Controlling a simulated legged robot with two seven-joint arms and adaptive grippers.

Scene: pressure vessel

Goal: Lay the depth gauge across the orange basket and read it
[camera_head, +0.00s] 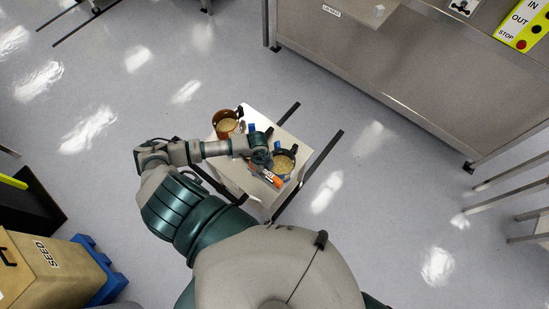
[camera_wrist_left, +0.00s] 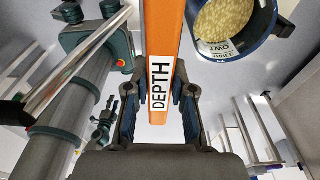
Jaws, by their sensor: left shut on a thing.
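The depth gauge is an orange bar with a white DEPTH label. In the left wrist view the gauge (camera_wrist_left: 165,40) runs up the picture between my left gripper's fingers (camera_wrist_left: 158,100), which are shut on it. In the head view my left gripper (camera_head: 264,162) is over the small table's near side, and the gauge (camera_head: 271,178) shows as a short orange piece beside it. The orange basket (camera_head: 221,117), holding pale grain, stands at the table's far left corner, apart from the gripper. My right gripper is not in view.
A blue basket (camera_head: 284,175) of grain stands right beside the gripper; it also shows in the left wrist view (camera_wrist_left: 245,50). The small pale table (camera_head: 297,121) has dark rails. A metal bench (camera_head: 380,70) stands at upper right, a SEED box (camera_head: 45,265) at lower left.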

